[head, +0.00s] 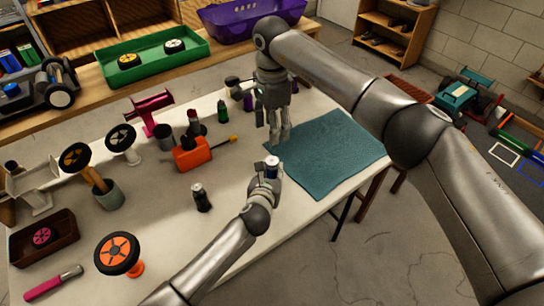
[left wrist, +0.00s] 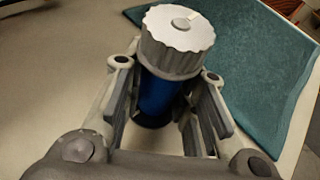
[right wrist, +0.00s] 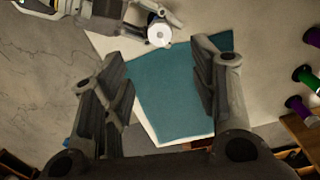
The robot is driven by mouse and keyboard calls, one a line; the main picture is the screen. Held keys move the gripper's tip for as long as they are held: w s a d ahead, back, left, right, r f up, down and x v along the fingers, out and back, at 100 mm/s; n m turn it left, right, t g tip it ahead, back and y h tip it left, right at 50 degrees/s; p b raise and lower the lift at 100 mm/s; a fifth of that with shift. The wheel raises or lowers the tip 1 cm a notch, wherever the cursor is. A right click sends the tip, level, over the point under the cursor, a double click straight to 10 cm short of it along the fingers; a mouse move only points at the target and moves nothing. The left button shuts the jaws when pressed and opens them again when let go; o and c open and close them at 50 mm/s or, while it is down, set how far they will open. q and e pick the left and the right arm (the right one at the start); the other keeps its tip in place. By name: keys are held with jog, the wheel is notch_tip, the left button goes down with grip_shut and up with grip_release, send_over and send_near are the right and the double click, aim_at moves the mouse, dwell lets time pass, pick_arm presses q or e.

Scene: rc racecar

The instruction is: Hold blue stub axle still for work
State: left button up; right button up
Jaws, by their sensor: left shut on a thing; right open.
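The blue stub axle (head: 272,168) is a short blue cylinder with a ridged grey cap, upright in the head view. My left gripper (head: 266,176) is shut around its blue body, left of the teal mat. In the left wrist view the axle's grey cap (left wrist: 178,42) stands above the fingers, and its lower end is partly hidden. My right gripper (head: 280,138) is open and empty, pointing down near the mat's left edge. In the right wrist view the cap (right wrist: 159,34) shows beyond the right gripper's open fingers (right wrist: 160,85), apart from them.
The teal mat (head: 325,152) lies bare at the table's right end.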

aim_at(272, 160)
notch_tip(272, 160, down, 12)
jog(key=shift+r, duration=0.1)
dwell(0.5)
jog(key=c, duration=1)
jog(key=m, duration=0.4)
jog(key=shift+m, duration=0.4)
jog(key=o, duration=1)
notch_tip(272, 160, up, 12)
